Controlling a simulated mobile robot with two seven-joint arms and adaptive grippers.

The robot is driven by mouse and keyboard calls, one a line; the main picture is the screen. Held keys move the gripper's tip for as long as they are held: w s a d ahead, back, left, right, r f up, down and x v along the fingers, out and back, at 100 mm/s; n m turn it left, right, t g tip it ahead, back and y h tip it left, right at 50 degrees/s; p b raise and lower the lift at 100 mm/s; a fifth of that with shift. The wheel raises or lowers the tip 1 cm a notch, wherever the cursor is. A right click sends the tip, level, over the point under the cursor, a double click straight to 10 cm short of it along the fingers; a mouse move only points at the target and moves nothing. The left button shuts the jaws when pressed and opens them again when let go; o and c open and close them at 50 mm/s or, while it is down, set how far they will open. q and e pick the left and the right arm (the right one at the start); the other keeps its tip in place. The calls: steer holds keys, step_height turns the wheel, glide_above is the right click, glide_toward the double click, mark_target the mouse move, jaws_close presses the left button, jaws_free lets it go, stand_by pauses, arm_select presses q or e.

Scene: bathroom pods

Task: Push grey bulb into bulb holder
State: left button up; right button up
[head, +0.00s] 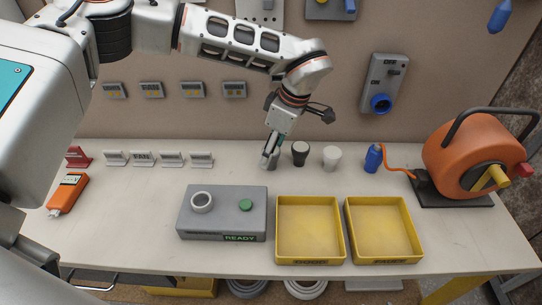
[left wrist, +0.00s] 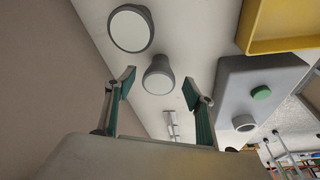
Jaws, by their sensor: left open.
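The grey bulb (head: 270,163) stands on the table behind the grey box, partly hidden by my left gripper. My left gripper (head: 272,145) points down over it. In the left wrist view, the open fingers (left wrist: 158,88) stand to either side of a grey bulb with a pale round top (left wrist: 158,82), with gaps on both sides. The bulb holder, a pale ring (head: 202,202), is on the left of the grey box (head: 222,222); it also shows in the left wrist view (left wrist: 243,123). My right gripper is not in view.
A dark bulb (head: 300,153) and a white bulb (head: 332,158) stand close to the right of the grey bulb. A green button (head: 246,205) is beside the holder. Two yellow trays (head: 310,259) (head: 384,258) look empty. An orange cable reel (head: 470,160) stands at right.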

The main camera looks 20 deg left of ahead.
arm_select(q)
steer(key=shift+x, duration=0.85)
steer(key=shift+w, duration=0.1)
steer(key=c, duration=1.2)
steer(key=shift+c, duration=0.2)
steer(key=shift+r, duration=0.15)
